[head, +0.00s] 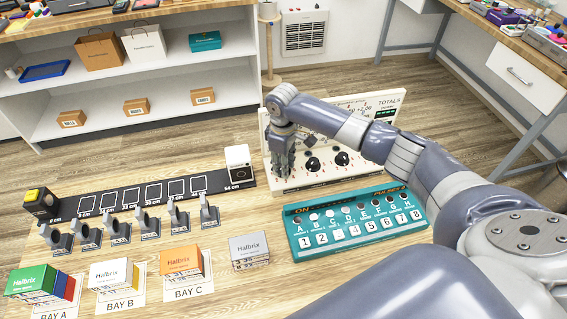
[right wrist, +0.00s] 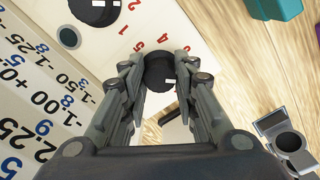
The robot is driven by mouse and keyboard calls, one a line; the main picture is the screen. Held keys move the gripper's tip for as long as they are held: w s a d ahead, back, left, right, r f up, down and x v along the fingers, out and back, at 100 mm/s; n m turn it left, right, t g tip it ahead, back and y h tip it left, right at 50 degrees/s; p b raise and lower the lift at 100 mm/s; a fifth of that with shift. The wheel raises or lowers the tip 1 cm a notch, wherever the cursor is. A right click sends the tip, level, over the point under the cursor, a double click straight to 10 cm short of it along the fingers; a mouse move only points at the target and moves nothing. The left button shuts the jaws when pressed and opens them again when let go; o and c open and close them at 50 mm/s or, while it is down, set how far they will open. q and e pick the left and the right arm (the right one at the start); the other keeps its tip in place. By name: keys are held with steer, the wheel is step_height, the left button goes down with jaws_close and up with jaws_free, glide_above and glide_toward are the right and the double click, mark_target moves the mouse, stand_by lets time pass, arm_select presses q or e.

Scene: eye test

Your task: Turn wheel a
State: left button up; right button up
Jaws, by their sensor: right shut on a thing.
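The white panel (head: 366,177) marked TOTALS stands at the back of the table, with a row of black round wheels on its lower front. Two wheels show in the head view, the middle one (head: 312,163) and the right one (head: 341,158). My right gripper (head: 281,165) is at the panel's left end and hides what it holds there. In the right wrist view, the gripper (right wrist: 160,85) is shut on a black wheel (right wrist: 159,70) with a white mark, among red numbers. Another black wheel (right wrist: 95,10) shows beyond. I cannot read which wheel is a. My left gripper is not in view.
A teal box (head: 358,240) with numbered white keys lies in front of the panel. A black strip (head: 130,196) with white squares, several grey clips and coloured Halbrix boxes (head: 181,262) are at the left.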

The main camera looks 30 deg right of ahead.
steer(key=m+p, duration=0.1)
steer(key=p, duration=0.1)
steer(key=m+p, duration=0.1)
steer(key=p, duration=0.1)
steer(key=m+p, duration=0.2)
steer(key=shift+a+r, duration=0.1)
steer(key=shift+r, duration=0.15)
steer(key=m+p, duration=0.2)
steer(key=m, duration=0.1)
steer(key=shift+f+p, duration=0.1)
steer(key=shift+p, duration=0.2)
steer(key=shift+f+m+p, duration=0.1)
steer(key=shift+m+p, duration=0.45)
steer(key=shift+m, duration=0.25)
steer(key=o, duration=1.1)
